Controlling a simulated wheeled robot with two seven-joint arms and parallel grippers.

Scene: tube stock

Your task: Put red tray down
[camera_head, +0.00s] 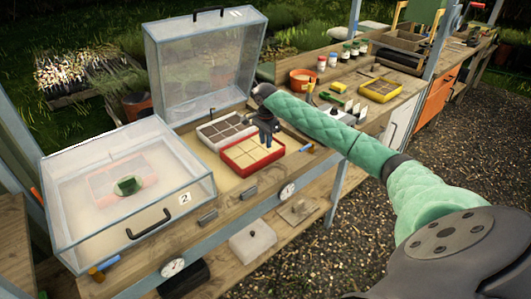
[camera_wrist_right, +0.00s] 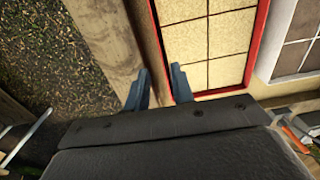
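The red tray (camera_head: 277,155), with a grid of pale square cells, lies flat on the sandy bed of the open box, and its red rim (camera_wrist_right: 262,25) shows in the right wrist view. My right gripper (camera_head: 268,141) points down at the tray's right part. In the wrist view its two fingers (camera_wrist_right: 160,88) are parted, with the tray's side edge running in line with the gap. I cannot tell whether they touch the tray. My left gripper is not in view.
A white-rimmed tray (camera_head: 205,137) lies beside the red one. The open box's clear lid (camera_head: 205,65) stands raised behind. A closed clear box marked 2 (camera_head: 80,165) is at left. A yellow tray (camera_head: 380,90), bottles and an orange pot (camera_head: 302,78) are farther right.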

